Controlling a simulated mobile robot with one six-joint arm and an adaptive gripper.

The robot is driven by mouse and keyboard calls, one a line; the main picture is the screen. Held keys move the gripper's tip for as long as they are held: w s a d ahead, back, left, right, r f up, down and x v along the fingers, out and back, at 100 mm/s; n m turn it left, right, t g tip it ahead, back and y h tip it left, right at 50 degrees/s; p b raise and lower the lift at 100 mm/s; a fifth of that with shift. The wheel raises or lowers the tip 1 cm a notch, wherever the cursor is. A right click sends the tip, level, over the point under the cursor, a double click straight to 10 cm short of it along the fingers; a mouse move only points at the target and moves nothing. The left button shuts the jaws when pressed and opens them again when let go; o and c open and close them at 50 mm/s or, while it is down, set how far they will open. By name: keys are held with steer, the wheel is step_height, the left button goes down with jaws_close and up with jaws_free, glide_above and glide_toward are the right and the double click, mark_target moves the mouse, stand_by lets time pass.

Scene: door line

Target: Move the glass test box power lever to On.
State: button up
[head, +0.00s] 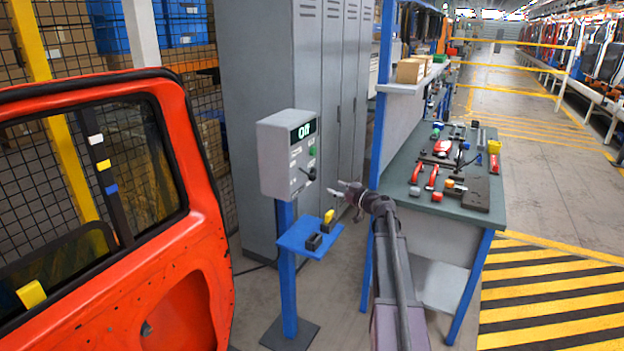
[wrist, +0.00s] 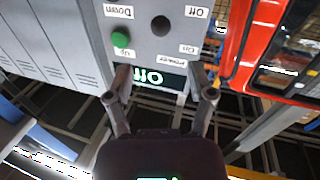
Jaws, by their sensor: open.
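The grey test box (head: 288,155) stands on a blue post in the head view. Its display (head: 303,130) shows green letters that read Off. A black lever knob (head: 311,174) sticks out from its front. The wrist view shows the panel upside down, with a round black knob (wrist: 160,26) seen end-on beside the Off and On labels. My gripper (head: 337,188) is open and empty, just right of the box front and apart from the lever. In the wrist view my gripper (wrist: 160,80) has its fingers spread on either side of the display (wrist: 148,76).
A green button (wrist: 121,40) sits near the Up label. A blue shelf (head: 308,237) with small black and yellow items is below the box. An orange-red door (head: 190,295) stands left, grey lockers (head: 265,70) behind, and a workbench (head: 408,193) with tools right.

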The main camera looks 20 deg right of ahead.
mark_target(312, 175)
steer(key=x, duration=1.1)
steer(key=shift+w+a, duration=0.1)
steer(key=shift+w, duration=0.15)
jaws_close()
